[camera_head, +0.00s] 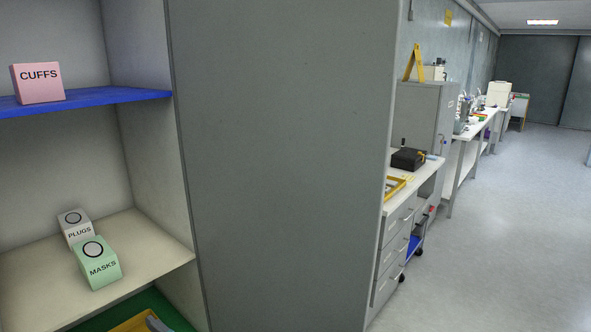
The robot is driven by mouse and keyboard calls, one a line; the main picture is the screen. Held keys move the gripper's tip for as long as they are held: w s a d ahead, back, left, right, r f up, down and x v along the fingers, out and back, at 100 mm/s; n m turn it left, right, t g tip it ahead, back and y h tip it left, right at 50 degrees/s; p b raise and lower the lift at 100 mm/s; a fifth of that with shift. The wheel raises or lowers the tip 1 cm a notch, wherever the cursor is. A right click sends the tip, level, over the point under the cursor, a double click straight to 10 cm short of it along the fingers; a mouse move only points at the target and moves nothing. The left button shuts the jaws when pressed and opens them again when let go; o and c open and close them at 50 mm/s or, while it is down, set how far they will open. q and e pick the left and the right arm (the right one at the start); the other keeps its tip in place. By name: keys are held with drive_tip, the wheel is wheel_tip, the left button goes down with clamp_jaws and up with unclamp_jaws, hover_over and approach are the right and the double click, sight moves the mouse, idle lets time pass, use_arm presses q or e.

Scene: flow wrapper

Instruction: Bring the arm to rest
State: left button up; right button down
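Neither of my grippers shows clearly in the head view, and no fingertips can be made out. A small grey piece (157,323) shows at the bottom edge near the yellow item; I cannot tell what it is. A pink box marked CUFFS (38,84) stands on the blue shelf (110,97) at the upper left. A white box marked PLUGS (75,230) and a green box marked MASKS (98,264) stand close together on the pale shelf (150,240) below.
A tall grey cabinet side (280,170) fills the middle. A yellow item (133,323) lies on a green surface (95,323) at the bottom left. Right of the cabinet stand a drawer unit (394,245) and benches along the wall. The floor (510,230) at the right is clear.

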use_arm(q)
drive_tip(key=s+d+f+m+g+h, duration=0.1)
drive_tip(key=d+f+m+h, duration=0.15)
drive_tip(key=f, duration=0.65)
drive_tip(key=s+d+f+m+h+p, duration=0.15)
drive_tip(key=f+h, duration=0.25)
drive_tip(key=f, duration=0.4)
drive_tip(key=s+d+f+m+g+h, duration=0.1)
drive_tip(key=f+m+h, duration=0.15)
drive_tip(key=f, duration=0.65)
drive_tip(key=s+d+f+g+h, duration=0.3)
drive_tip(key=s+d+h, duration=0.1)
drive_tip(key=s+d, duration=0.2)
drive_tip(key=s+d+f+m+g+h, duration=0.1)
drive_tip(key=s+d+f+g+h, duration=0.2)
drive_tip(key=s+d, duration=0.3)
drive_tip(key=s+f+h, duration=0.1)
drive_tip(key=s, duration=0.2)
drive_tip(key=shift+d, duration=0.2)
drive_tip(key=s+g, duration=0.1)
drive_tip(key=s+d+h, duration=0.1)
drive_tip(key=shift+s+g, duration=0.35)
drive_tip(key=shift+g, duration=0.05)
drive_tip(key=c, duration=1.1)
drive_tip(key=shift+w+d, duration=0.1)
